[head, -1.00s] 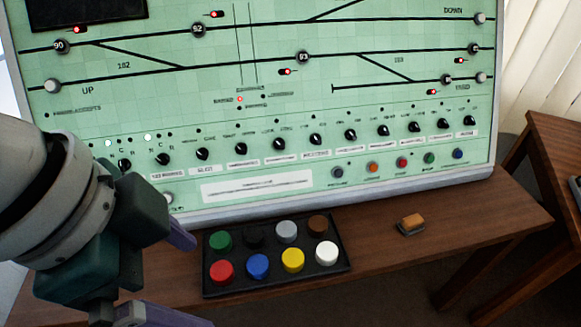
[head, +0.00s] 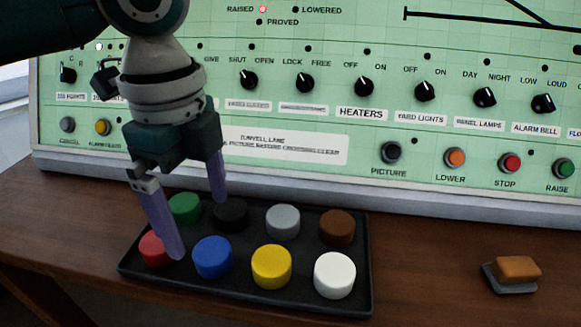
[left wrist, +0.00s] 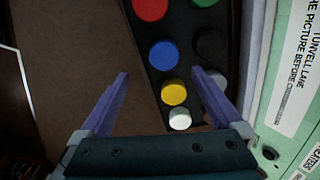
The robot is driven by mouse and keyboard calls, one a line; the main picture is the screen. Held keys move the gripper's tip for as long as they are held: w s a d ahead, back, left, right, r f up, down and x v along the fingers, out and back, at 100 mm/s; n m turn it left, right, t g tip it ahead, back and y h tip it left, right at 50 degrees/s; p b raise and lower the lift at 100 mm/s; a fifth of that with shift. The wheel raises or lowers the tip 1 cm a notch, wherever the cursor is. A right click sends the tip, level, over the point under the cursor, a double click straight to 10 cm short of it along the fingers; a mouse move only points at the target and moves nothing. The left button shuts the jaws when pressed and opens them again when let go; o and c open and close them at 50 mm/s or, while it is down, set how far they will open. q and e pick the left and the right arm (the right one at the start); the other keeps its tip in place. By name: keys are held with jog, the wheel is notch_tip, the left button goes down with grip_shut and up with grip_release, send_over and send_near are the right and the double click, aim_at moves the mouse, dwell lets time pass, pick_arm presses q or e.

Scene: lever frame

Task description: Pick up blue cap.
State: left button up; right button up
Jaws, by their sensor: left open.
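The blue cap (head: 213,257) sits in the front row of a black tray (head: 345,295), between the red cap (head: 154,249) and the yellow cap (head: 271,266). It also shows in the left wrist view (left wrist: 163,54), just beyond the fingertips and between their lines. My left gripper (head: 198,228) is open and empty, with purple fingers pointing down over the left part of the tray. One finger hides part of the red cap. The gap between fingertip and caps is hard to judge. My right gripper is not in view.
Green (head: 185,207), black (head: 230,215), grey (head: 283,221) and brown (head: 337,227) caps fill the back row. A white cap (head: 334,275) ends the front row. The green control panel (head: 330,150) stands close behind. An orange-brown block (head: 517,269) lies on the table at right.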

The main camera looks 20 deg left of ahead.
aim_at(211, 250)
pick_arm(q)
notch_tip(211, 250, down, 2)
jog(key=f, duration=0.1)
jog(key=f+b, duration=0.1)
jog(key=f, duration=0.1)
jog(key=f+b, duration=0.1)
jog(key=f, duration=0.1)
jog(key=shift+w+a+f, duration=0.1)
jog(key=shift+w+a, duration=0.1)
jog(key=shift+w, duration=0.15)
jog(key=shift+c, duration=0.2)
jog(key=c, duration=1.4)
